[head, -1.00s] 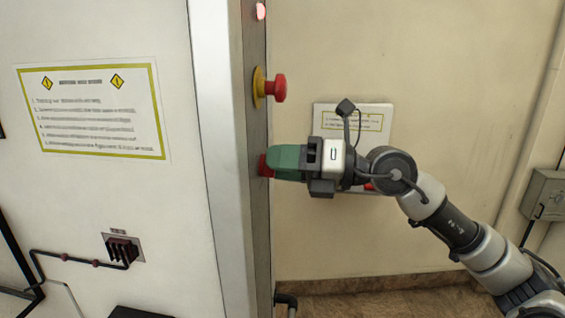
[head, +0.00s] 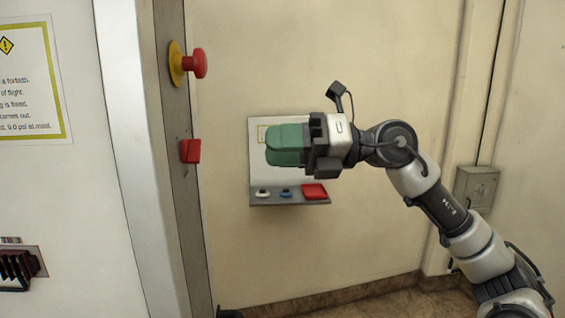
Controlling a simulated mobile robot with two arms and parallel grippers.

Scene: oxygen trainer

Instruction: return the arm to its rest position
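My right gripper (head: 272,146), with green fingers, is in the middle of the head view, in front of a white sign on the back wall. It points left and stands apart from the red square switch (head: 191,151) on the door-frame edge. I cannot tell whether its fingers are parted; nothing shows held in it. My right arm (head: 450,212) comes in from the lower right, bent at the wrist. My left gripper is out of view.
A red mushroom button on a yellow base (head: 188,63) sticks out above the switch. A small shelf (head: 308,202) under the sign holds small white, blue and red items. A grey box (head: 476,188) is on the wall at right. A panel with a notice (head: 35,80) stands at left.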

